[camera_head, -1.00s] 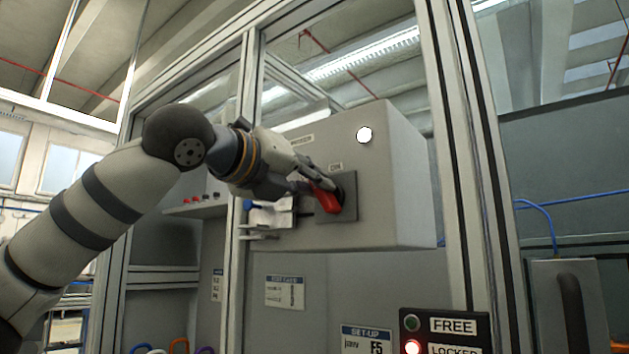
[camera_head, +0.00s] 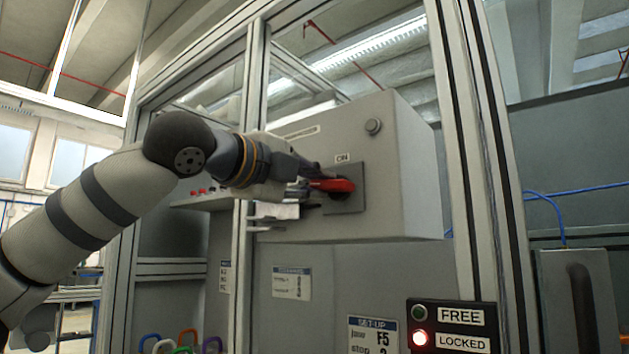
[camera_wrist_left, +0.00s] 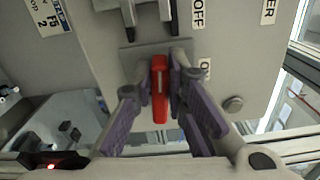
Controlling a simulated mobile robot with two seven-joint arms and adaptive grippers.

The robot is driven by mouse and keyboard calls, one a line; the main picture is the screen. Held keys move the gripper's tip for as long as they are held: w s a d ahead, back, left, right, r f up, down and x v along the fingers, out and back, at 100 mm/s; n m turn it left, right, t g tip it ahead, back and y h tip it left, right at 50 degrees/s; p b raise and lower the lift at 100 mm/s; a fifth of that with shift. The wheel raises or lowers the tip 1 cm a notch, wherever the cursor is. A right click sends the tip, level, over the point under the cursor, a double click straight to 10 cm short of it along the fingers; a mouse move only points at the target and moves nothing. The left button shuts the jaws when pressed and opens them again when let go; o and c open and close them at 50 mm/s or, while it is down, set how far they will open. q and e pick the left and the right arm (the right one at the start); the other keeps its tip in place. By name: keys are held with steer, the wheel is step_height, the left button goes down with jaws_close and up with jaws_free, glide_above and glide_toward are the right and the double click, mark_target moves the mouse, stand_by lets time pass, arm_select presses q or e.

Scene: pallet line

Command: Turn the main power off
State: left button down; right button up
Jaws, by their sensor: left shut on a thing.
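The main switch has a red handle (camera_head: 335,185) on a grey square plate (camera_head: 352,204) on the front of the grey power box (camera_head: 395,150). The handle lies level. An "ON" label (camera_head: 342,158) is above the plate. My left gripper (camera_head: 312,182) reaches in from the left and is shut on the handle. In the left wrist view the red handle (camera_wrist_left: 160,90) stands between the purple-padded fingers, and an "OFF" label (camera_wrist_left: 197,12) shows beyond the plate. My right gripper is not in view.
A round lamp (camera_head: 374,126) on the box is dark. A FREE/LOCKED panel (camera_head: 452,327) glows red at LOCKED. Coloured padlocks (camera_head: 187,340) hang low at the left. An aluminium post (camera_head: 485,150) stands right of the box.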

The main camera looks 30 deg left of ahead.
arm_select(q)
steer(key=shift+f+n, duration=0.15)
steer(key=shift+n, duration=0.75)
steer(key=c, duration=1.6)
jaws_free()
steer(key=s, duration=1.2)
steer(key=shift+a, duration=0.45)
